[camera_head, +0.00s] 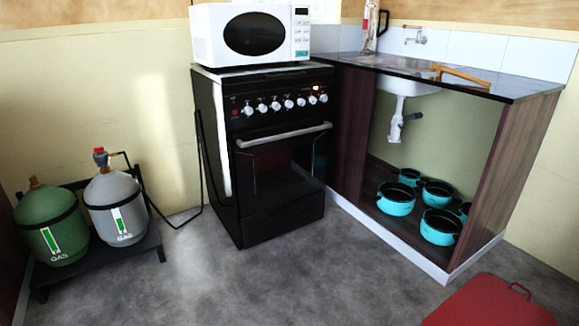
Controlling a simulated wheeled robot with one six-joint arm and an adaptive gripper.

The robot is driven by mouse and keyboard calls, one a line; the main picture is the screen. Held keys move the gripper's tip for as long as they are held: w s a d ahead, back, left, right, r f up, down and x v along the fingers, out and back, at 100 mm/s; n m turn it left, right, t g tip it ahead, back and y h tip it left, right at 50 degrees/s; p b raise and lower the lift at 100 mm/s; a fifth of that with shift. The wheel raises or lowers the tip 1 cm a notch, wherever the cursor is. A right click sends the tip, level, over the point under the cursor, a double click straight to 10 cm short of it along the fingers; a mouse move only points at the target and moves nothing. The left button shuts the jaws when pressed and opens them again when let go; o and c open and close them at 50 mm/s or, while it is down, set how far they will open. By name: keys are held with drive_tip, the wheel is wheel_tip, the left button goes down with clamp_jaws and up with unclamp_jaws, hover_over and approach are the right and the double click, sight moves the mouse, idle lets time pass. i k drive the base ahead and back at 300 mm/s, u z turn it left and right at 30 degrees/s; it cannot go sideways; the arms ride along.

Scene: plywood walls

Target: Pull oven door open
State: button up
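A black oven (265,150) stands against the back wall, with a row of white knobs across its upper front. Its oven door (288,165) is dark, with a window, and looks closed. A silver bar handle (284,136) runs across the top of the door. My gripper is not in view, and nothing touches the handle.
A white microwave (251,34) sits on the oven. Two gas bottles, green (52,224) and grey (117,207), stand on a low black stand at left. An open sink cabinet (483,170) at right holds several teal pots. A red object (490,303) is at bottom right. The grey floor (270,285) before the oven is clear.

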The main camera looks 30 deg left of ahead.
sight(275, 165)
drive_tip(key=u, duration=0.3)
drive_tip(key=i, duration=0.4)
drive_tip(key=u, duration=0.75)
drive_tip(key=i, duration=1.25)
drive_tip(key=z, duration=0.2)
